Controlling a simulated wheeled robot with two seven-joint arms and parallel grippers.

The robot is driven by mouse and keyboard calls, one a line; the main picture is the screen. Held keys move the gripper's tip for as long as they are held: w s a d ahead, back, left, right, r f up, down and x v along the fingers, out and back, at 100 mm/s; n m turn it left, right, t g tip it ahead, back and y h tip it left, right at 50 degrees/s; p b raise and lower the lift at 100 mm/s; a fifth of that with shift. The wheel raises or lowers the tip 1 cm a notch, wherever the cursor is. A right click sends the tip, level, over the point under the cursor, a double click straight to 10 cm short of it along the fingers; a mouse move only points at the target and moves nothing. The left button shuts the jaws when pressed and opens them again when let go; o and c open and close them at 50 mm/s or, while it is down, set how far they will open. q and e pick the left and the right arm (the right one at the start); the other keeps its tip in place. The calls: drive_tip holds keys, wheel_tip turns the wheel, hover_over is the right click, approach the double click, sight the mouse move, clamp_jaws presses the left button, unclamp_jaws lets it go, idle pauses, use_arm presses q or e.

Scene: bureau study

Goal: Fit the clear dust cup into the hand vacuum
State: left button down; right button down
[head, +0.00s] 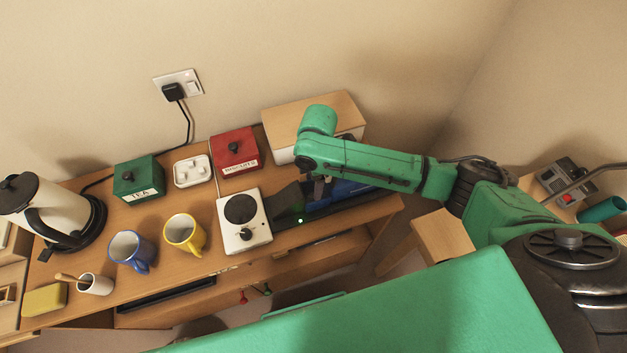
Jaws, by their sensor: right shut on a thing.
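A blue body (345,189), which looks like the hand vacuum, lies at the right end of the desk, partly hidden under my right arm. A dark grey wedge-shaped piece (286,197) shows left of my gripper; I cannot tell whether it belongs to the vacuum. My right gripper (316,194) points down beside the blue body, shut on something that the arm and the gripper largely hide. I cannot make out the clear dust cup anywhere. My left gripper is out of view.
A dark strip with a green light (300,221) runs along the desk's front edge. A white hotplate (243,236) stands close left, a wooden-topped box (285,119) behind. Red tin (233,151), green tin (138,181), yellow mug (183,233), blue mug (131,251) and kettle (55,215) stand further left.

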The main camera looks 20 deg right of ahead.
drive_tip(key=shift+f, duration=0.3)
unclamp_jaws()
idle(0.3)
wheel_tip(320, 180, up, 8)
drive_tip(key=p, duration=0.7)
drive_tip(key=shift+f, duration=0.2)
idle(0.6)
